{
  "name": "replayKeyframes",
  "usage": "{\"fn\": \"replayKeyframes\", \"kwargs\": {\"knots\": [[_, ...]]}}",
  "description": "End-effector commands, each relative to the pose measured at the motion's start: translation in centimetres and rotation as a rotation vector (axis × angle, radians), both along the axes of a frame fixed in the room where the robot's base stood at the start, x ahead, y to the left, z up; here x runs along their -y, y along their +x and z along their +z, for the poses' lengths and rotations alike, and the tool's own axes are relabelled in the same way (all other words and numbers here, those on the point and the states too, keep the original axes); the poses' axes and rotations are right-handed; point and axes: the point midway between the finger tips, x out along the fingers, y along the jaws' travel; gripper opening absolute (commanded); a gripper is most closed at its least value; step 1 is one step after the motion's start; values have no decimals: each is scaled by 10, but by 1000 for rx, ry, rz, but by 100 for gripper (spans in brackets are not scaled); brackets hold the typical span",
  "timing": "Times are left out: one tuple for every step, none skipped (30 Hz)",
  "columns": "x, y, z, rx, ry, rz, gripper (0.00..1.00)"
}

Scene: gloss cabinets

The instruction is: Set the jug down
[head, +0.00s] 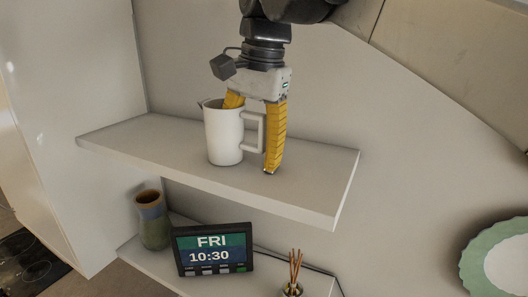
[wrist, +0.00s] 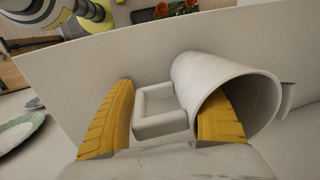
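The white jug (head: 224,138) stands upright on the upper shelf or just above it; I cannot tell whether its base touches. Its square handle (head: 252,131) points right. My gripper (head: 254,135) comes down from above with two yellow fingers. One finger is inside the jug's mouth and the other is outside the handle, so the jug's wall and the handle lie between them. In the wrist view, the jug (wrist: 205,80) and its handle (wrist: 153,128) fill the space between the fingers (wrist: 165,112), which appear to press on both sides. The inner fingertip is hidden in the jug.
The upper shelf (head: 318,180) has bare room right of the jug and some to its left. A lower shelf holds a brown-green vase (head: 152,220), a clock display (head: 212,249) and a reed diffuser (head: 293,278). A green-rimmed plate (head: 500,262) is at the lower right.

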Motion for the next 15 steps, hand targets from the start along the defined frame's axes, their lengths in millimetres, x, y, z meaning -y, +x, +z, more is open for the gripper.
{"fn": "replayKeyframes", "kwargs": {"knots": [[0,0,0,0,0,0,64],[0,0,0,0,0,0,64],[0,0,0,0,0,0,64],[0,0,0,0,0,0,64],[0,0,1,0,0,0,64],[0,0,3,0,0,0,64],[0,0,4,0,0,0,64],[1,0,7,0,0,0,64],[1,0,11,0,0,0,64],[2,-1,15,0,0,-1,64],[3,-1,21,0,0,-1,64],[4,-2,28,0,0,-1,64],[5,-1,35,0,0,-1,64],[6,-2,42,0,0,-1,64],[8,-3,51,0,0,-1,64]]}}
